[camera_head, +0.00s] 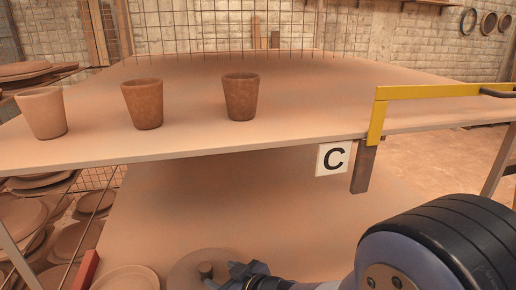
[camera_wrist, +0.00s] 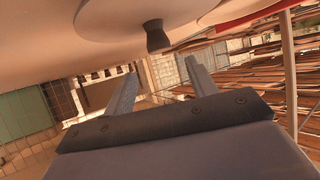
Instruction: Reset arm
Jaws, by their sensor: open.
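My gripper (camera_wrist: 162,82) is open in the wrist view, with its two fingers apart and nothing between them. In the head view, the dark gripper (camera_head: 240,274) shows low at the bottom edge, partly cut off. It is close to the right of a round clay lid (camera_head: 187,268) with a small knob, on the lower shelf (camera_head: 240,205). The wrist view, tilted, shows a dark knob (camera_wrist: 157,38) on a pale disc (camera_wrist: 130,14) beyond the fingertips. I cannot tell whether the gripper touches the lid.
Three clay cups stand on the upper table (camera_head: 215,140): a pale one (camera_head: 42,114), a brown one (camera_head: 143,105) and a darker one (camera_head: 240,98). A yellow bracket (camera_head: 425,91) and a "C" sign (camera_head: 333,158) are at its front edge. Clay plates (camera_head: 128,279) lie lower left.

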